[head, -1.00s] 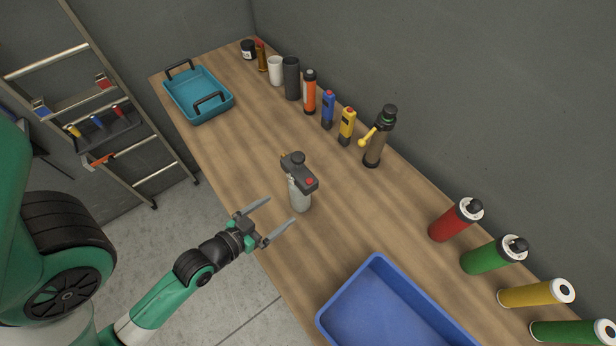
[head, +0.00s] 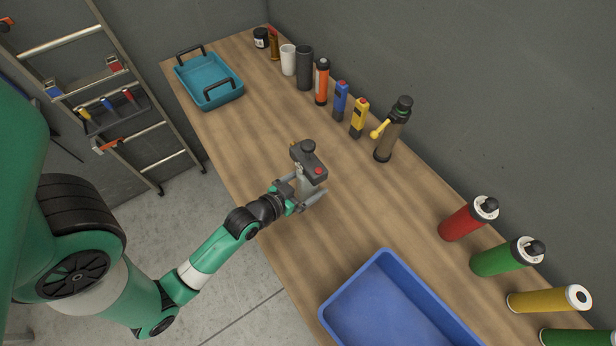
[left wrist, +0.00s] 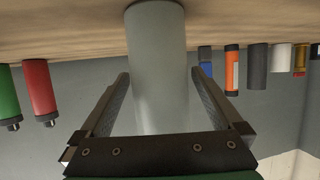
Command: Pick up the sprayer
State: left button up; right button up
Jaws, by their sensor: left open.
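The sprayer (head: 309,164) stands upright on the wooden table, with a dark grey head, a red button and a pale grey body. My left gripper (head: 318,194) is at the sprayer's body, below its head, with its fingers apart. In the left wrist view the grey body (left wrist: 158,70) stands between the two open fingers of the gripper (left wrist: 160,90), with a gap visible on each side. The head of the sprayer is out of that view. My right gripper is not in view.
A blue bin (head: 390,310) lies near the front, right of the sprayer. A teal tray (head: 208,82) with black handles is at the far left. Several bottles and tools, including a brown pump flask (head: 393,130) and a red canister (head: 466,220), line the wall side.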

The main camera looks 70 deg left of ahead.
pick_arm(q)
grip_shut()
dwell(0.4)
jog(key=shift+r, duration=0.15)
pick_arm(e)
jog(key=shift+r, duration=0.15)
